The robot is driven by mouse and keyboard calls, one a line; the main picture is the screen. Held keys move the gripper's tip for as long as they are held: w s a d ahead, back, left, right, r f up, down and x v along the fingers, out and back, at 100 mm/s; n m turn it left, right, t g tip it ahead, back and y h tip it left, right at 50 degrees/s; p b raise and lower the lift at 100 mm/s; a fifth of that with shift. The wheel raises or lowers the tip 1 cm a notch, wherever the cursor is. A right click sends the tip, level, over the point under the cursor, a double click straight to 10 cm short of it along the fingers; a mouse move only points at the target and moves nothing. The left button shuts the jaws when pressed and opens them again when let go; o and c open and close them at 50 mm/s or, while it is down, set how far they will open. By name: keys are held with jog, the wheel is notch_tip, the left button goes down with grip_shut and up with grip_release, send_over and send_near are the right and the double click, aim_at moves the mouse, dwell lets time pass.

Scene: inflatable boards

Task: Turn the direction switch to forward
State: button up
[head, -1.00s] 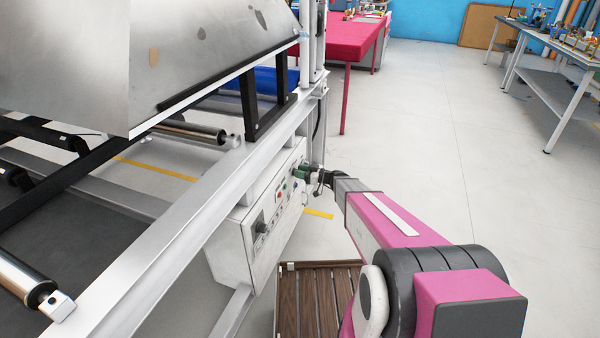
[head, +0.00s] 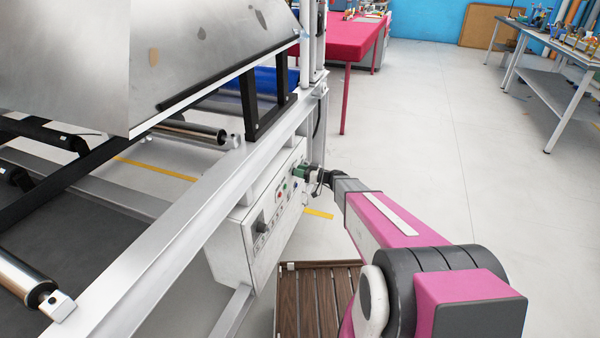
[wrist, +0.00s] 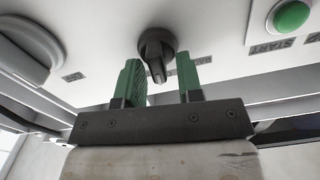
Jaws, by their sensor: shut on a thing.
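The white control box (head: 232,250) hangs under the machine's frame in the head view. In the wrist view a black rotary switch (wrist: 157,50) sits on its white panel, its handle pointing down in the picture and slightly right. I cannot read which position this is, nor confirm from a label that it is the direction switch. My gripper (head: 300,171) is at the far part of the panel. In the wrist view its green fingers (wrist: 160,72) stand on either side of the switch handle and are shut on it; the exact contact is hard to see.
A green button (wrist: 292,16) marked START is right of the switch in the wrist view; a large round grey part (wrist: 28,48) is at left. In the head view another black knob (head: 261,224) is nearer on the panel. A slatted wooden platform (head: 318,300) lies below.

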jog(key=m, duration=0.4)
jog(key=shift+w+d+f, duration=0.1)
jog(key=shift+w, duration=0.15)
jog(key=shift+w+f+m, duration=0.1)
jog(key=shift+m, duration=1.5)
jog(key=o, duration=0.6)
jog(key=shift+c, duration=0.2)
jog(key=shift+d, duration=0.1)
jog(key=v, duration=1)
jog(key=shift+d, duration=0.3)
jog(key=shift+f, duration=0.1)
